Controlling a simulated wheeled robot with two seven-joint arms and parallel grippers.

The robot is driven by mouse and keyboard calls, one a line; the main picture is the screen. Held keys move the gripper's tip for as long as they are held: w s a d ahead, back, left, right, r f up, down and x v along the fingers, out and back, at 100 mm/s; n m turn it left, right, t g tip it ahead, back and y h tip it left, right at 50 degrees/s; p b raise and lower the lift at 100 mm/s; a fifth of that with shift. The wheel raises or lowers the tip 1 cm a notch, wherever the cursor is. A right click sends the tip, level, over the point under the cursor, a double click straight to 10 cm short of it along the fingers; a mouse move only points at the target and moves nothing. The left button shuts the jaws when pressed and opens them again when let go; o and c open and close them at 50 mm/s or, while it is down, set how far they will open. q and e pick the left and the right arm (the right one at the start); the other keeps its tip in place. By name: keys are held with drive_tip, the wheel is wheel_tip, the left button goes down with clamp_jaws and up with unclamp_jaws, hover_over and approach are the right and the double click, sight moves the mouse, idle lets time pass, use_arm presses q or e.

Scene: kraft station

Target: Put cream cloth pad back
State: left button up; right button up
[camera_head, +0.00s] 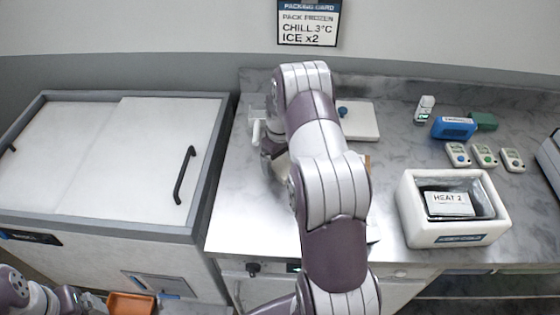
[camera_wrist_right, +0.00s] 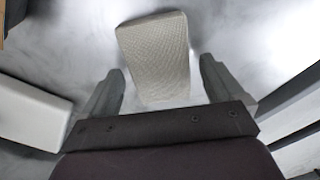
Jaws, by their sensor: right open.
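The cream cloth pad (camera_wrist_right: 158,55) lies on the marble counter in the right wrist view, with a fine woven texture. My right gripper (camera_wrist_right: 160,85) is open, its two fingers on either side of the pad's near end. I cannot tell whether they touch it. In the head view my right arm reaches over the counter and its gripper (camera_head: 268,150) is partly hidden behind the arm; the pad cannot be made out there. My left arm shows only at the lower left corner, and its fingers cannot be made out.
A white box (camera_head: 424,235) with a "HEAT 2" pack stands at the right. Three small meters (camera_head: 483,155), a blue box (camera_head: 453,128) and a green block (camera_head: 484,121) lie behind it. A white lid with a blue knob (camera_head: 362,125) is behind my arm. A white-lidded chest (camera_head: 150,150) stands left.

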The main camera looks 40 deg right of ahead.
sight(280, 163)
wheel_tip(280, 163, up, 8)
drive_tip(key=shift+r+b, duration=0.25)
drive_tip(key=shift+b, duration=0.65)
drive_tip(key=s+a+r+p, duration=0.1)
drive_tip(key=s+a+r, duration=0.15)
drive_tip(key=a, duration=0.35)
drive_tip(key=s+a+r, duration=0.2)
drive_tip(key=s+a, duration=0.1)
drive_tip(key=a, duration=0.3)
drive_tip(key=s+a+t, duration=0.1)
drive_tip(key=s+a, duration=0.8)
drive_tip(key=s, duration=0.3)
drive_tip(key=shift+f+m, duration=0.35)
drive_tip(key=shift+m, duration=0.05)
drive_tip(key=shift+s, duration=0.25)
drive_tip(key=shift+w, duration=0.1)
